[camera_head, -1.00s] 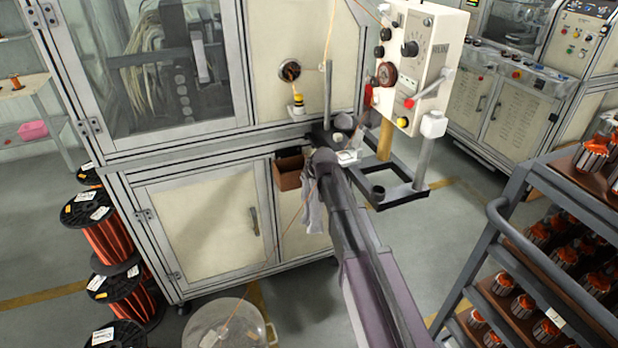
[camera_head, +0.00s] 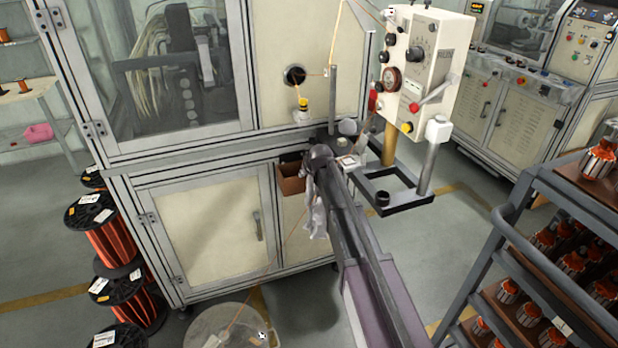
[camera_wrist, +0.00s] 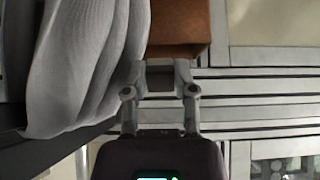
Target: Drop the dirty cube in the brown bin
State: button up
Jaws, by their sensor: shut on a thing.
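The brown bin (camera_head: 292,184) hangs on the front of the cream machine cabinet, just left of my arm's end in the head view. In the wrist view the bin's brown wall (camera_wrist: 180,28) lies just past my fingertips. My gripper (camera_wrist: 160,72) is shut on a small dark grey block, the dirty cube (camera_wrist: 160,82), between its fingers. The cube looks outside the bin; its height relative to the rim cannot be told. In the head view my arm hides the fingers and the cube.
A grey cloth (camera_head: 315,208) hangs beside the bin, close to my gripper; it fills the left of the wrist view (camera_wrist: 80,62). A control box (camera_head: 428,65) on a stand is to the right. Wire spools (camera_head: 102,235) stand at left, and a rack (camera_head: 530,262) of armatures at right.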

jog(key=w+a, duration=0.2)
jog(key=w, duration=0.5)
jog(key=shift+f+b, duration=0.3)
jog(key=shift+f, duration=0.05)
jog(key=shift+a, duration=0.15)
jog(key=o, duration=0.7)
jog(key=shift+o, duration=0.2)
jog(key=shift+s, duration=0.15)
jog(key=s+d+r+g+p, duration=0.2)
jog(key=s+d+r+p, duration=0.1)
jog(key=s, duration=0.5)
jog(key=s+d+r+g+h+p, duration=0.1)
jog(key=s+d+r+p, duration=0.3)
jog(key=s+p, duration=0.4)
jog(key=s+d+r+g+p, duration=0.2)
jog(key=s+r+p, duration=0.4)
jog(key=s, duration=0.3)
jog(key=shift+s+d+g+h, duration=0.2)
jog(key=shift+d+g+h, duration=0.15)
jog(key=shift+d, duration=0.45)
